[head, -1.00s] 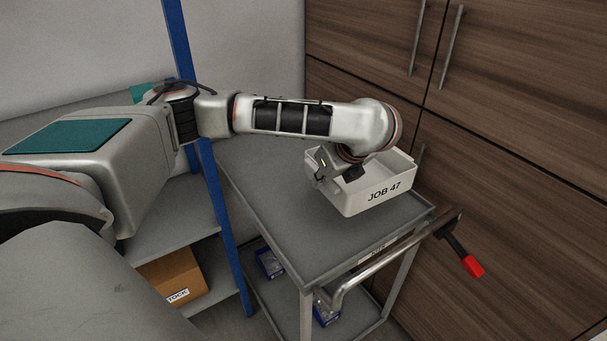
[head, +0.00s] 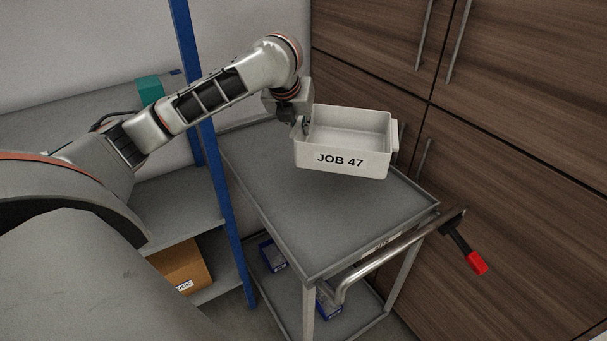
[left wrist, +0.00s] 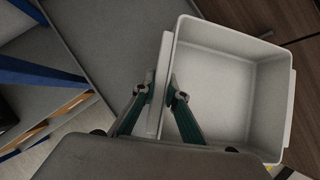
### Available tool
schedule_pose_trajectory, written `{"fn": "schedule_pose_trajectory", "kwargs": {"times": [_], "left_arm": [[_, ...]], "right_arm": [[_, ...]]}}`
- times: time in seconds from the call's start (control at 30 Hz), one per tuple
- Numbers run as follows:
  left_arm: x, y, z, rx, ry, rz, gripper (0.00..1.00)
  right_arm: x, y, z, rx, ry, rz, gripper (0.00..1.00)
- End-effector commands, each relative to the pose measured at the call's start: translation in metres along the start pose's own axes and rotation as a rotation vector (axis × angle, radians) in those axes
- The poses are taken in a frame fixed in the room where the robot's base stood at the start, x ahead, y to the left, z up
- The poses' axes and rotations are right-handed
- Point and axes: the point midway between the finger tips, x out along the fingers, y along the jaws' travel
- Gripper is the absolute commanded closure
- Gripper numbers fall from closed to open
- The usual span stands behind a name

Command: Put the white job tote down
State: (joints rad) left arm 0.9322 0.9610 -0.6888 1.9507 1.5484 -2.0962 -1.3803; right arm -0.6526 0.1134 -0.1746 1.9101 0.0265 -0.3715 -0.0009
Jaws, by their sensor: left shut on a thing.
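The white job tote (head: 343,160), marked JOB 47, is empty and hangs over the far part of the grey cart top (head: 310,228). My left gripper (head: 303,122) is shut on the tote's left end wall. In the left wrist view the fingers (left wrist: 160,92) grip the rim of the tote (left wrist: 238,42) from both sides. The tote looks raised above the cart top, slightly tilted; the exact gap under it is hard to tell. My right gripper is not in view.
The cart has a push handle (head: 390,257) at its near end and a lower shelf with blue boxes (head: 273,255). A blue post (head: 207,150) and a shelf with a cardboard box (head: 181,266) stand to the left. Wooden cabinets (head: 510,150) stand close on the right.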

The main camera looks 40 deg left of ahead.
Motion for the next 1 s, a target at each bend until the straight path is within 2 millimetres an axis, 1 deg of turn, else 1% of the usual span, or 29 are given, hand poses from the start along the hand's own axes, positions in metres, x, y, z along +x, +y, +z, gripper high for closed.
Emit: {"fn": "schedule_pose_trajectory", "kwargs": {"times": [0.03, 0.1, 0.4, 0.5, 0.73, 0.9, 1.0], "left_arm": [[0.012, 0.000, -0.010, 0.001, 0.007, 0.000, 1.00], [0.027, 0.002, -0.019, 0.000, 0.006, 0.002, 1.00], [0.086, 0.004, -0.057, -0.002, 0.005, 0.001, 1.00], [0.099, 0.005, -0.065, -0.002, 0.003, 0.000, 1.00], [0.115, 0.005, -0.074, -0.002, 0.001, 0.000, 1.00], [0.136, 0.006, -0.088, -0.002, 0.003, 0.000, 1.00], [0.143, 0.007, -0.093, -0.003, 0.001, -0.001, 1.00]], "right_arm": [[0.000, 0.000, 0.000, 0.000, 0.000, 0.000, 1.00], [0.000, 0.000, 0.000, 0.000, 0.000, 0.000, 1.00], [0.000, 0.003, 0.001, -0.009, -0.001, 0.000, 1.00], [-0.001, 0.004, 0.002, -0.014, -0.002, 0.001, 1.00], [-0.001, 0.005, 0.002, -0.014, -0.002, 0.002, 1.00], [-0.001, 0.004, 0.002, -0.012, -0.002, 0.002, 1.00], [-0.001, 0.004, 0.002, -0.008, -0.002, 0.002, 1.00]]}}
